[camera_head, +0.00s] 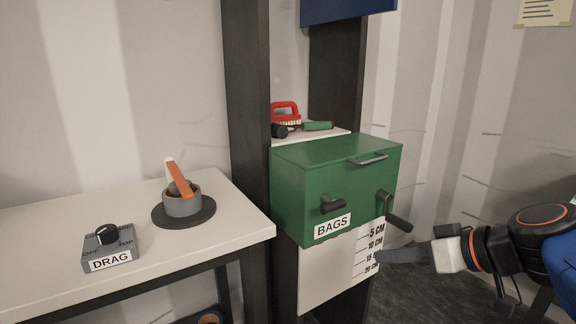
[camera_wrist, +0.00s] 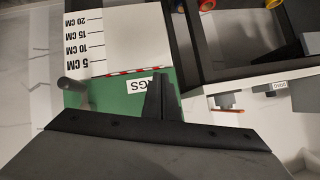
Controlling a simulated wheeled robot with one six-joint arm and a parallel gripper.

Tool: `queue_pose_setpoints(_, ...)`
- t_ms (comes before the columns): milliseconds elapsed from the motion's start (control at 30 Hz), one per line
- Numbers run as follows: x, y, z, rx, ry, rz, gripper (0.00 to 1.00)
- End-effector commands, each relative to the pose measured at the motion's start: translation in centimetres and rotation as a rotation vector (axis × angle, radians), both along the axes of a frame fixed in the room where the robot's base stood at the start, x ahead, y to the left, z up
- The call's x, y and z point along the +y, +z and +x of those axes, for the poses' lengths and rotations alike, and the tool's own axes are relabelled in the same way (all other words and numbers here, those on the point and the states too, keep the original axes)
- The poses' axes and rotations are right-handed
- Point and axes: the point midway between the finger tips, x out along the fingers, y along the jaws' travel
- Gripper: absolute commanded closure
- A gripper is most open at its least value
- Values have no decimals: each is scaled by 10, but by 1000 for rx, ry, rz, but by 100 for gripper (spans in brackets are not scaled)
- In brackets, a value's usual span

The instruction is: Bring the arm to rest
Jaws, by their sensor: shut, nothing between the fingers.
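My gripper (camera_head: 392,256) is at the right in the head view, with its dark fingers pointing left. It is in front of the white scale panel (camera_head: 325,277) below the green BAGS box (camera_head: 300,185). In the wrist view my gripper (camera_wrist: 161,82) shows its fingers together and empty, overlapping the green box (camera_wrist: 108,92) and its label. I cannot tell how far the fingertips are from the box. My arm is stretched in from the right edge, its base end out of view.
The green box has dark handles (camera_head: 396,214) sticking out near my gripper. At left, a white bench (camera_head: 60,225) holds the DRAG knob box (camera_head: 110,250) and a grey pot with an orange lever (camera_head: 181,204).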

Motion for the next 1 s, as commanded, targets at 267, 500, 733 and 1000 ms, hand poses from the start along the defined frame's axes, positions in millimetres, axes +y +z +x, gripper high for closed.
queue_pose_setpoints(267, -15, -77, -53, 328, -118, -170, 100)
queue_pose_setpoints(500, -54, -112, -80, 446, -300, -337, 100)
queue_pose_setpoints(733, -78, -119, -85, 451, -414, -415, 100)
queue_pose_setpoints(1000, -82, -120, -85, 450, -432, -423, 100)
